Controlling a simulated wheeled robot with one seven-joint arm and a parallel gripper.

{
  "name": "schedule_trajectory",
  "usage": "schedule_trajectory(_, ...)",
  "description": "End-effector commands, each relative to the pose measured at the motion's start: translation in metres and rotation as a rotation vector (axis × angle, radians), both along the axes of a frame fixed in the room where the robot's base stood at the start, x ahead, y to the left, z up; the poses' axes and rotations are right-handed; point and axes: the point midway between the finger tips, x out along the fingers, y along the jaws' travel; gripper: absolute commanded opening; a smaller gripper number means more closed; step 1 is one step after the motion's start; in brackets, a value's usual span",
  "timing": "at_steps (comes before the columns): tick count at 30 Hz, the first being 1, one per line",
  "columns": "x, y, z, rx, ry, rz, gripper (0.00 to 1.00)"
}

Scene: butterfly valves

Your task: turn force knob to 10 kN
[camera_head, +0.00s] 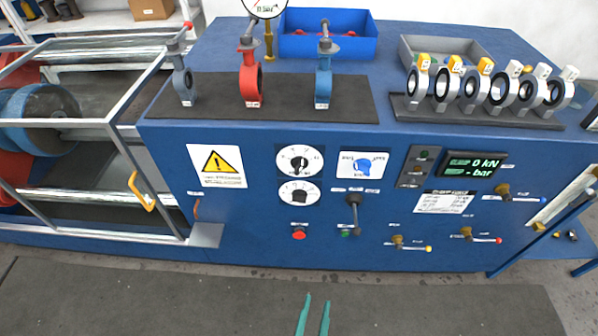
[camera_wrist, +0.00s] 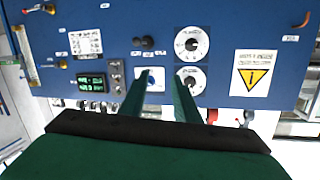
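Two round white dials with black knobs are on the blue panel, an upper dial (camera_head: 299,160) and a lower dial (camera_head: 298,194). Their labels are too small to read, so I cannot tell which is the force knob. The wrist view is upside down and shows the lower dial (camera_wrist: 191,44) above the upper dial (camera_wrist: 191,80). The display (camera_head: 473,165) reads 0 kN and "- bar". My gripper (camera_head: 315,300) is open and empty, in front of and apart from the panel.
A blue selector knob (camera_head: 363,169) is right of the dials, with a black lever (camera_head: 353,200) and a red button (camera_head: 299,235) below. Several brass-bodied valves are at the right. Butterfly valves stand on top, and a cage with a yellow handle (camera_head: 141,192) is at left.

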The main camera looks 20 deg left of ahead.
Motion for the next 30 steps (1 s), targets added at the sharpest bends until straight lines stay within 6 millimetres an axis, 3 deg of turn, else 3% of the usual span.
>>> schedule_trajectory(1, 0.019, 0.007, 0.004, 0.018, -0.017, 0.012, 0.29)
schedule_trajectory(9, 0.108, 0.050, 0.027, 0.121, -0.061, 0.074, 0.29)
schedule_trajectory(18, 0.191, 0.101, 0.075, 0.207, -0.097, 0.147, 0.29)
schedule_trajectory(24, 0.216, 0.119, 0.096, 0.234, -0.104, 0.171, 0.29)
schedule_trajectory(30, 0.227, 0.125, 0.100, 0.240, -0.106, 0.177, 0.29)
